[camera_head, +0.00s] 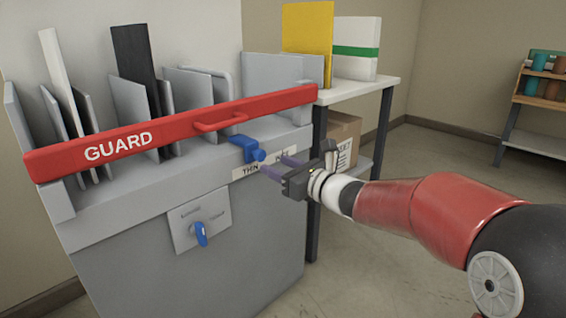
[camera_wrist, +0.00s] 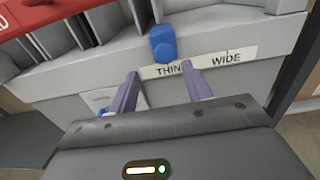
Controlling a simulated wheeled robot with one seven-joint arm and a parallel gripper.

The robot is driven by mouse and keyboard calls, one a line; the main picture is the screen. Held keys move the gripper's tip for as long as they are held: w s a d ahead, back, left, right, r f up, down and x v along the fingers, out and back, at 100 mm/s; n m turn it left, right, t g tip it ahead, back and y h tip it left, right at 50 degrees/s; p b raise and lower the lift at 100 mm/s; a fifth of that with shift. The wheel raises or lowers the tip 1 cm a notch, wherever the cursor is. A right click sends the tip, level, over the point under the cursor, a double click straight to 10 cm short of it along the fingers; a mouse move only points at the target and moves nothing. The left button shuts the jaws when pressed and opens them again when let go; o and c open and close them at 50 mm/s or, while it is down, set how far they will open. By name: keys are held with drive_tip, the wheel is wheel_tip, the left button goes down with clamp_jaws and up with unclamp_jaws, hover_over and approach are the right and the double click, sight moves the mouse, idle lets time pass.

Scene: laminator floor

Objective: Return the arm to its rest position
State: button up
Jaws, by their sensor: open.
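My gripper (camera_head: 277,166) is open and empty in front of the grey machine's front panel, close to the label strip reading THIN and WIDE. In the wrist view its two purple fingers (camera_wrist: 158,82) stand apart with the label strip (camera_wrist: 198,65) beyond them. A blue selector lever (camera_head: 247,149) sits just above the THIN end of the label; it also shows in the wrist view (camera_wrist: 163,43). The fingertips look close to the lever but not around it. The red arm (camera_head: 435,207) is mine and reaches in from the right.
A red GUARD bar (camera_head: 170,132) with a handle lies across the grey machine (camera_head: 190,265). A blue knob (camera_head: 200,234) sits lower on its front. A white side table (camera_head: 375,88) holds a yellow panel (camera_head: 307,42), with a carton (camera_head: 343,140) below. Open floor lies right.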

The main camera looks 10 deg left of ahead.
drive_tip(key=s+d+n+g+h+p, duration=0.3)
drive_tip(key=s+n, duration=0.5)
drive_tip(key=s, duration=0.1)
drive_tip(key=s+d+n+g+h+p, duration=0.2)
drive_tip(key=s+n+g, duration=0.1)
drive_tip(key=s+n, duration=0.55)
drive_tip(key=s+d+n+h+p, duration=0.2)
drive_tip(key=s+d+n+h, duration=0.2)
drive_tip(key=s+d, duration=0.3)
drive_tip(key=s+d+f+n+h+p, duration=0.1)
drive_tip(key=s+d+n+h+p, duration=0.2)
drive_tip(key=d, duration=0.8)
drive_tip(key=s+n+h, duration=0.2)
drive_tip(key=s, duration=0.2)
drive_tip(key=shift+s+d+f+t, duration=0.15)
drive_tip(key=shift+d+f+t, duration=0.05)
drive_tip(key=shift+f+t, duration=0.1)
drive_tip(key=shift+r, duration=0.1)
